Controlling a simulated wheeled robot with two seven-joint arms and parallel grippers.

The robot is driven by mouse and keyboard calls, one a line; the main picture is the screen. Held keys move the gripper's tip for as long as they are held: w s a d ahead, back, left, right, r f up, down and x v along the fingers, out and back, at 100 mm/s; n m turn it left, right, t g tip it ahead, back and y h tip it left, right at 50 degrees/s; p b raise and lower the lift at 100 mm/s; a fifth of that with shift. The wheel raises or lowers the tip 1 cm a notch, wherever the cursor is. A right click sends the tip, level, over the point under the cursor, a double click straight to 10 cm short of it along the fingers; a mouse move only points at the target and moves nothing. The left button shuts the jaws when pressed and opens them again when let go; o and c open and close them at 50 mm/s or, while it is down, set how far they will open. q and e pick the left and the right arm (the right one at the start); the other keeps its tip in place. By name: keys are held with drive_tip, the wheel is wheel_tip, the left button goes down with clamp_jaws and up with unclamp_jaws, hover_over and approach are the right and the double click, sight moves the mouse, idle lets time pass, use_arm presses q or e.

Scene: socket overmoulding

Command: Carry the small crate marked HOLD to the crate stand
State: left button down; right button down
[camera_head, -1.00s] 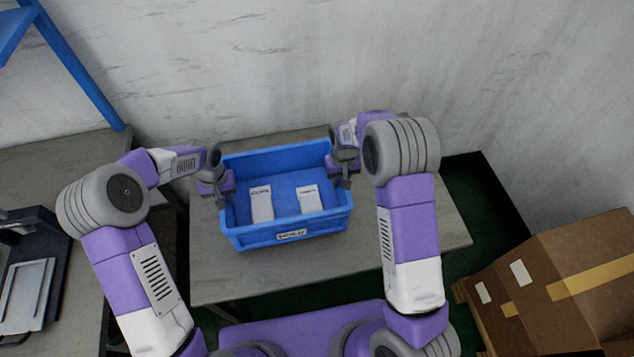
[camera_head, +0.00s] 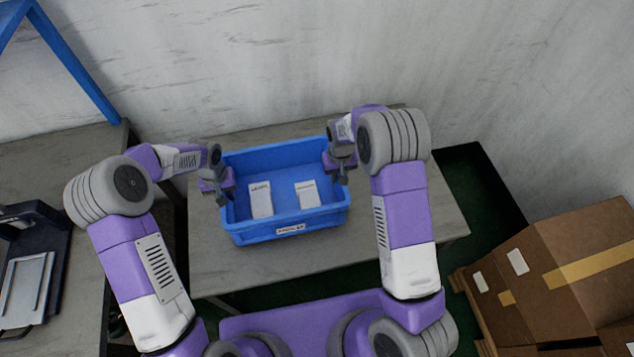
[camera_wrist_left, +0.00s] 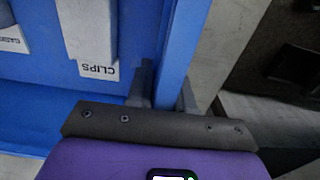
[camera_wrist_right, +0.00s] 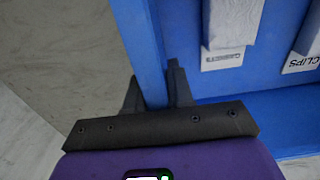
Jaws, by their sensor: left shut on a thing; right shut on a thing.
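The blue crate (camera_head: 282,229) is over the grey table in the head view, with a small label on its front too small to read. Two white boxes lie in it: one marked CLIPS (camera_wrist_left: 90,35) in the left wrist view, and another (camera_wrist_right: 233,22) with blurred lettering in the right wrist view. My left gripper (camera_head: 220,192) is shut on the crate's left wall, one finger on each side of it. My right gripper (camera_head: 341,170) is shut on the right wall in the same way. I cannot tell whether the crate's base touches the table.
The grey table (camera_head: 400,235) has bare room around the crate. A bench with a dark device (camera_head: 40,265) stands at the left, below a blue frame (camera_head: 75,65). Cardboard boxes (camera_head: 590,255) are stacked at the lower right. A wall closes off the back.

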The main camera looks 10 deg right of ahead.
use_arm(q)
drive_tip(key=shift+f, duration=0.7)
use_arm(e)
drive_tip(key=shift+f, duration=0.7)
use_arm(q)
drive_tip(key=c, duration=1)
unclamp_jaws()
use_arm(e)
drive_tip(key=c, duration=1)
unclamp_jaws()
use_arm(q)
wheel_tip(320, 180, up, 12)
drive_tip(key=shift+f, duration=0.2)
drive_tip(key=shift+r, duration=0.15)
use_arm(e)
drive_tip(key=shift+r, duration=0.15)
wheel_tip(320, 180, up, 12)
drive_tip(key=shift+f, duration=0.1)
drive_tip(key=shift+f, duration=0.1)
